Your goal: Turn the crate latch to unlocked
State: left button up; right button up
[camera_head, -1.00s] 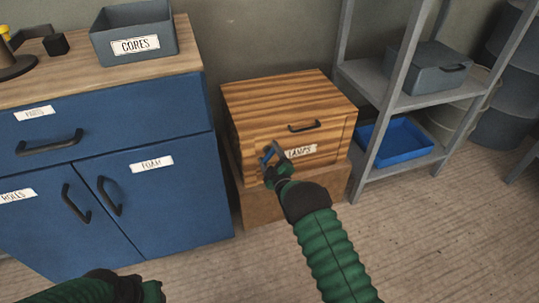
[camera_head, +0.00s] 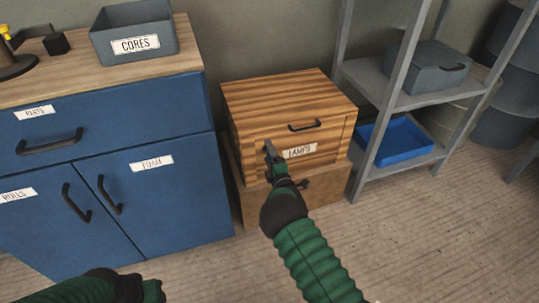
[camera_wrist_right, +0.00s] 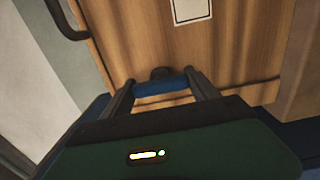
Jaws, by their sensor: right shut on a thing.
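The wooden crate (camera_head: 290,92) with a LAMPS label (camera_head: 300,151) and a dark handle (camera_head: 304,126) sits against the wall. My right gripper (camera_head: 270,150) is at the lower left of its front face. In the right wrist view, my right gripper (camera_wrist_right: 160,90) is shut on the blue latch (camera_wrist_right: 160,88), which lies across between its two fingers. A dark round knob (camera_wrist_right: 160,72) shows just behind the latch. The gripper hides most of the latch in the head view. My left arm shows at the bottom left; its fingertips cannot be made out.
The crate rests on a brown box (camera_head: 325,190). A blue cabinet (camera_head: 180,205) stands close on the left, with a grey CORES bin (camera_head: 135,45) on top. A grey shelf (camera_head: 430,95) with a blue tray (camera_head: 400,140) stands on the right. The front floor is clear.

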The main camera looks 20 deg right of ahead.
jog(key=shift+s+a+f, duration=0.1)
jog(key=shift+a+f, duration=0.1)
jog(key=shift+f, duration=0.15)
jog(key=o, duration=1.2)
jog(key=shift+o, duration=0.8)
jog(key=shift+r, duration=0.2)
jog(key=shift+s+d, duration=0.1)
jog(key=shift+s, duration=0.1)
jog(key=s+p, duration=0.6)
jog(key=s, duration=1)
jog(key=shift+s+d+p, duration=0.2)
jog(key=shift+p, duration=0.2)
